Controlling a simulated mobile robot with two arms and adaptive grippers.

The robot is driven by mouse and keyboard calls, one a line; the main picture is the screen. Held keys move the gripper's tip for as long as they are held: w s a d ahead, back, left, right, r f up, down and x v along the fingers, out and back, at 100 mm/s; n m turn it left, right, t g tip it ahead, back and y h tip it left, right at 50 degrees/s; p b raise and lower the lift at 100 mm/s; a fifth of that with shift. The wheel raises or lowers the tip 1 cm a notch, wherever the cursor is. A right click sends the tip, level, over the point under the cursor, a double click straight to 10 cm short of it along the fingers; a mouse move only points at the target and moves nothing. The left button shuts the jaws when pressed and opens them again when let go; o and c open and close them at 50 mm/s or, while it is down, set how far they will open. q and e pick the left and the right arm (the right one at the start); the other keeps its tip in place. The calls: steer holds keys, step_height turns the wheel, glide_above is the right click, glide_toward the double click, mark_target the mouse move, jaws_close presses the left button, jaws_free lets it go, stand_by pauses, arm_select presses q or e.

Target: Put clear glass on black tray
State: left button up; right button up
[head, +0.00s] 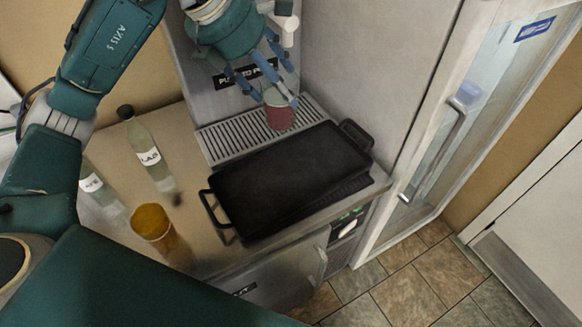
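The black tray (290,180) is a dark rectangular pan with a handle at each end, lying on the counter and looking empty. A reddish, glass-like cup (279,116) stands at the drip grate behind the tray. An amber-coloured glass (152,221) stands at the counter's front left. I cannot tell for sure which vessel is the clear glass. My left gripper (276,98) reaches down from above at the reddish cup, with fingers beside and in front of its rim. I cannot tell whether they grip it. My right gripper is not in view.
A bottle with a dark cap (147,150) and another labelled bottle (95,185) stand on the left of the counter. The metal dispenser (205,95) rises behind the slotted drip grate (225,143). A glass-doored cabinet (455,110) stands at the right.

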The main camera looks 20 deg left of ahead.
arm_select(q)
step_height(320, 180, down, 20)
steer(key=p, duration=0.3)
steer(key=shift+r, duration=0.2)
steer(key=o, duration=1.9)
steer(key=shift+f, duration=0.1)
steer(key=shift+o, duration=0.2)
